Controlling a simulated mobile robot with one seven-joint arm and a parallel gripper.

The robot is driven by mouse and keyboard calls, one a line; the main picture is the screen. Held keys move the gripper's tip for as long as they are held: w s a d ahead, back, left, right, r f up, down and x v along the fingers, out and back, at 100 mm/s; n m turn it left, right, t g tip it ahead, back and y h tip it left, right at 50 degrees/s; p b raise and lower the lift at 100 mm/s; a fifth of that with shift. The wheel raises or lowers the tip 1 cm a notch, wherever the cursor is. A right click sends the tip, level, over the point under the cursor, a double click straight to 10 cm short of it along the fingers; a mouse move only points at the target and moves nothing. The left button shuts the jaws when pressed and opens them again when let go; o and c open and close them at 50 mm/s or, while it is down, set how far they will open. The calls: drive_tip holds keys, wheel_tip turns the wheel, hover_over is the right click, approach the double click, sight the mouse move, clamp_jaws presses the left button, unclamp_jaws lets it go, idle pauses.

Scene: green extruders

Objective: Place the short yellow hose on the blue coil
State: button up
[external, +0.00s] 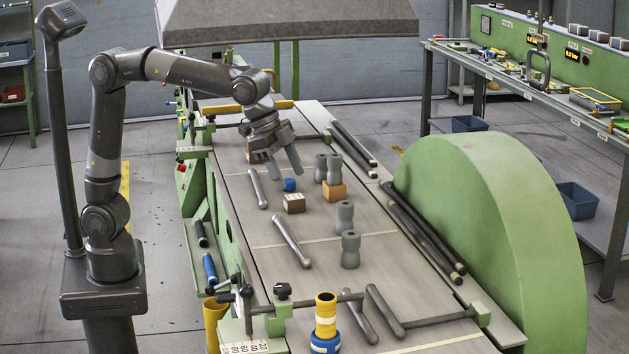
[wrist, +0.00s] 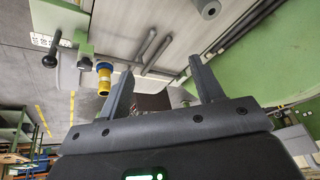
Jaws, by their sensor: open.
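A short yellow hose (external: 326,312) stands upright at the near end of the bench, directly above the blue coil (external: 325,344) and apparently resting on it. Both also show in the wrist view, the yellow hose (wrist: 104,84) and the blue coil (wrist: 104,67), left of my fingers. My gripper (external: 290,175) is open over the far half of the bench, well away from that stack. A small blue piece (external: 290,185) lies just below its fingertips; I cannot tell whether they touch. In the wrist view my gripper (wrist: 160,75) shows nothing clearly held between its spread fingers.
Brown blocks (external: 294,204) and several grey spools (external: 350,250) stand on the bench (external: 260,280). Grey rods (external: 291,242) lie between them. A large green rounded housing (external: 490,220) rises on the right. A clamp bar (external: 300,302) crosses near the stack.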

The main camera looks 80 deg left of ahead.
drive_tip(key=s+a+n+y, duration=0.1)
drive_tip(key=s+a+n, duration=0.3)
drive_tip(key=a, duration=1)
drive_tip(key=s+a+f+n, duration=0.2)
drive_tip(key=s+a+f, duration=0.2)
drive_tip(key=s+a, duration=0.4)
drive_tip(key=s+a+f+n+t+y, duration=0.1)
drive_tip(key=s+a+f+n, duration=0.2)
drive_tip(key=s+a, duration=0.6)
drive_tip(key=shift+a+f, duration=0.5)
drive_tip(key=shift+f, duration=0.45)
